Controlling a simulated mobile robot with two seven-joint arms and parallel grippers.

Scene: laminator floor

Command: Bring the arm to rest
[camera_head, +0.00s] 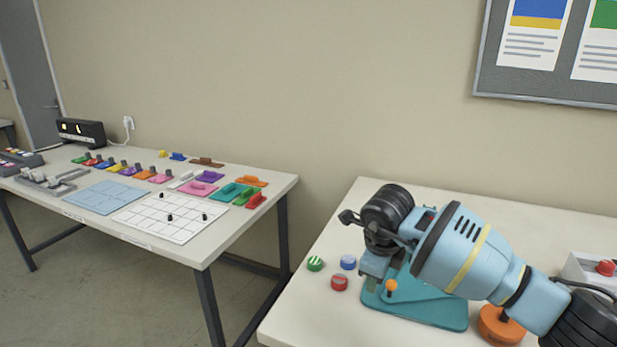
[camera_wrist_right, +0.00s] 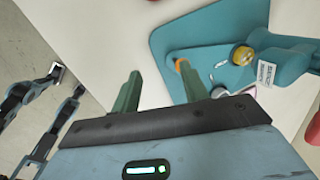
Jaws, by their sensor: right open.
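My right arm (camera_head: 470,250), pale blue with a yellow band, reaches in from the lower right of the head view over a teal device (camera_head: 425,305) on the right table. Its gripper fingers are hard to make out there. In the right wrist view the right gripper (camera_wrist_right: 158,76) has two green fingers spread apart with nothing between them. The device's teal base (camera_wrist_right: 205,40) lies beyond the fingers. An orange knob (camera_wrist_right: 180,63) shows by the right fingertip; I cannot tell whether they touch. The same knob shows in the head view (camera_head: 391,286).
Green (camera_head: 315,263), blue (camera_head: 348,262) and red (camera_head: 339,283) caps lie left of the device. An orange disc (camera_head: 500,325) and a box with a red button (camera_head: 606,267) stand to its right. A second table (camera_head: 240,225) holds colored parts. A gap separates the tables.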

